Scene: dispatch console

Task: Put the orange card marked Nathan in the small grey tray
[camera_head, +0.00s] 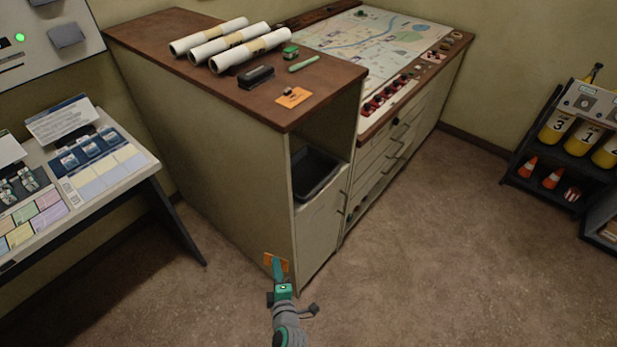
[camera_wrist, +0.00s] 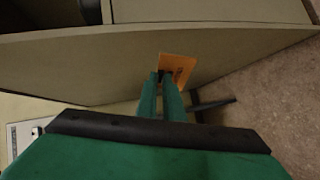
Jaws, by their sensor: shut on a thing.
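My gripper (camera_head: 277,264) is shut on an orange card (camera_head: 268,260), low in front of the cabinet's side panel. In the wrist view the green fingers (camera_wrist: 166,80) pinch the card (camera_wrist: 179,66) by its edge; its marking is too small to read. The small grey tray (camera_head: 316,176) sits in the open niche at the cabinet's end, above and to the right of my gripper. A second orange card (camera_head: 293,97) lies on the cabinet's brown top near the front edge; its writing cannot be read either.
The cabinet's side panel (camera_head: 225,170) stands close behind the held card. Paper rolls (camera_head: 218,43), a black stapler-like item (camera_head: 256,77) and green items share its top. A sloped desk (camera_head: 80,180) stands left, a dark rack (camera_head: 560,150) right. The floor (camera_head: 430,240) between is clear.

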